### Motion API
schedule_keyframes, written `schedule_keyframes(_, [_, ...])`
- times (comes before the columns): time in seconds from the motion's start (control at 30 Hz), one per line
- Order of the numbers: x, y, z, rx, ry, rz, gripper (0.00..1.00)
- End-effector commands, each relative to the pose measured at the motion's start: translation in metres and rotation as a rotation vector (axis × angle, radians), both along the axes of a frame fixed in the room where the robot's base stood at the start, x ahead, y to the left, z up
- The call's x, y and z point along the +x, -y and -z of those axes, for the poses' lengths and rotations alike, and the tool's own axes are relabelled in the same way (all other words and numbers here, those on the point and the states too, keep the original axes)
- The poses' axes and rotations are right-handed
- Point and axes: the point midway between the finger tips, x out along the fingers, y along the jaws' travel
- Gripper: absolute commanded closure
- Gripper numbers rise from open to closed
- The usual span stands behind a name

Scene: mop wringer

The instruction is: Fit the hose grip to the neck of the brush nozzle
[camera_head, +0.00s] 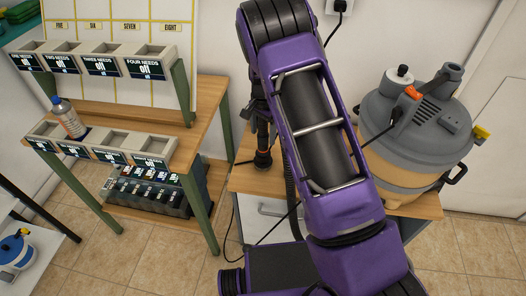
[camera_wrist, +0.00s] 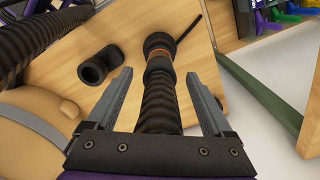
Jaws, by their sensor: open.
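My open gripper (camera_wrist: 158,75) has one finger on each side of a black ribbed hose (camera_wrist: 160,105), with gaps showing on both sides. The hose ends in a black grip with an orange ring (camera_wrist: 160,53), over the wooden bench. In the head view the hose grip (camera_head: 263,158) points down at the bench top, left of my purple arm. A short hollow black tube (camera_wrist: 100,65) lies on the bench to the left of the hose. I cannot clearly identify the brush nozzle or its neck in either view.
A grey and tan vacuum drum (camera_head: 420,120) stands on the wooden bench (camera_head: 415,206) at right; its tan side (camera_wrist: 30,115) is close to my left finger. Another ribbed hose (camera_wrist: 40,40) passes at upper left. A bin rack (camera_head: 205,115) stands left.

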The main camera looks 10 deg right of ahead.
Motion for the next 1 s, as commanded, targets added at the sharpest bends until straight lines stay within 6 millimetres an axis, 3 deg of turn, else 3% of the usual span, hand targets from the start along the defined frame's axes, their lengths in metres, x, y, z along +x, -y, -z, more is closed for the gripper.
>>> schedule_keyframes(0.1, [0.001,0.000,-0.034,0.000,0.004,0.001,0.14])
schedule_keyframes(0.33, [0.000,0.000,-0.083,0.000,0.003,0.000,0.14])
schedule_keyframes(0.5, [0.000,0.000,-0.103,0.000,0.001,0.000,0.14])
schedule_keyframes(0.83, [0.003,-0.003,-0.114,0.002,0.016,0.005,0.14])
schedule_keyframes(1.0, [0.026,-0.027,-0.151,0.040,0.153,0.059,0.14])
